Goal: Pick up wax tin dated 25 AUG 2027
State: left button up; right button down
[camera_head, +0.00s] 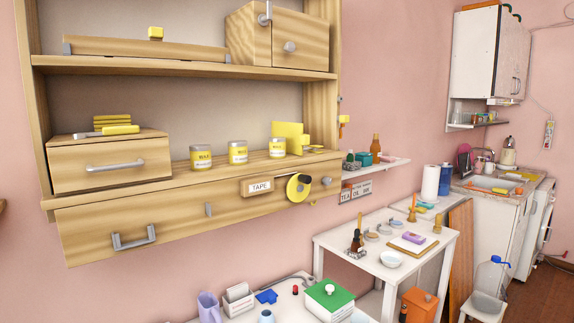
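Three similar silver tins with yellow labels reading WAX stand upright in a row on the wooden shelf: a left tin (201,158), a middle tin (238,153) and a right tin (277,147). The small print under the word WAX is too small to read, so I cannot tell which tin bears the date 25 AUG 2027. The tins stand apart from each other, and nothing covers their fronts. Neither of my grippers is in view.
A small drawer box (108,160) stands left of the tins. A yellow block (290,132) is behind the right tin. A tape roll (299,188) hangs on the front below. A white table (335,240) and a cluttered lower surface stand right and below.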

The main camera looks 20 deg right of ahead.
aim_at(200, 154)
jog(key=z, duration=0.55)
jog(key=k, duration=0.8)
jog(key=z, duration=1.2)
jog(key=i, duration=2.05)
jog(key=u, duration=1.4)
jog(key=i, duration=0.5)
jog(key=u, duration=0.5)
